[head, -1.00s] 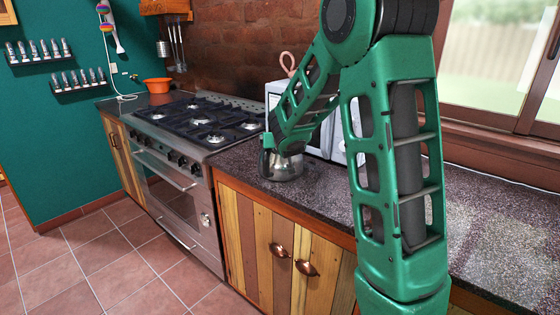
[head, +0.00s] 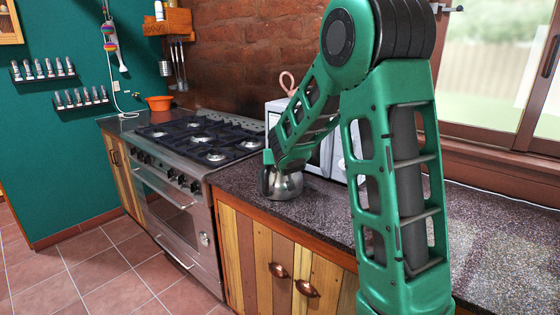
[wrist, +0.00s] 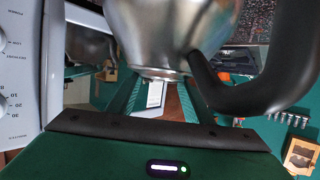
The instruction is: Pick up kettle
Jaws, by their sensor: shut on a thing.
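The kettle (head: 285,185) is a shiny metal pot on the dark counter, in front of the microwave. A dark part of it or of my gripper shows at its left side. In the wrist view the kettle's metal body (wrist: 165,30) fills the top middle, with its black handle (wrist: 262,92) curving at the right. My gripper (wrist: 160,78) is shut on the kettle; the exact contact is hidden. In the head view my arm reaches down to the kettle and covers its top. I cannot tell whether its base is clear of the counter.
The white microwave (head: 330,160) stands close behind the kettle. The counter (head: 500,230) is clear on the right. Wooden cabinets (head: 255,250) are below.

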